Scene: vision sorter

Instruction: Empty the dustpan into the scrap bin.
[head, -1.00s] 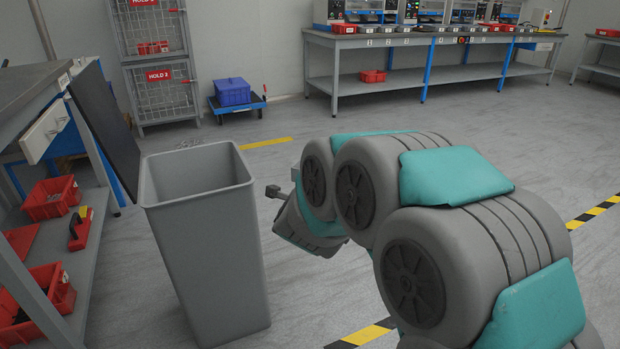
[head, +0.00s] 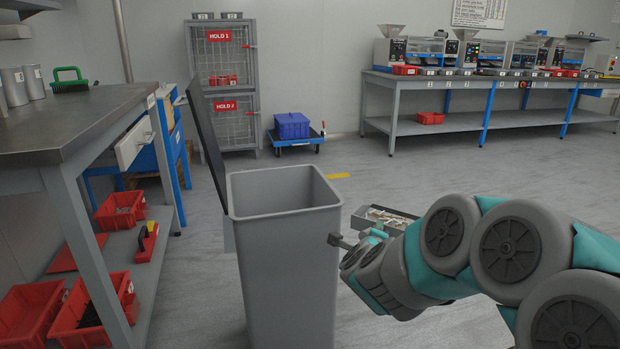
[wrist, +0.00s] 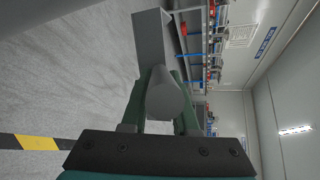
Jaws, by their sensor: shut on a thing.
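The scrap bin (head: 290,265) is a tall grey bin with an open top, left of my arm in the head view. A dark panel (head: 205,140), seemingly its raised lid, stands at its left rim. The grey dustpan (head: 403,211) is just right of the bin, apart from it, with small pale and brown bits in it. My gripper (head: 374,234) is partly hidden by my wrist. In the wrist view my gripper (wrist: 166,92) has its green fingers shut around the handle; the dustpan (wrist: 150,48) extends beyond it. The dustpan's contents are hidden there.
A workbench (head: 80,125) with a shelf of red trays (head: 98,308) stands left of the bin. Wire cages (head: 222,90), a blue crate (head: 292,126) on a trolley, and a long bench (head: 440,84) are at the back. Floor behind the bin is clear.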

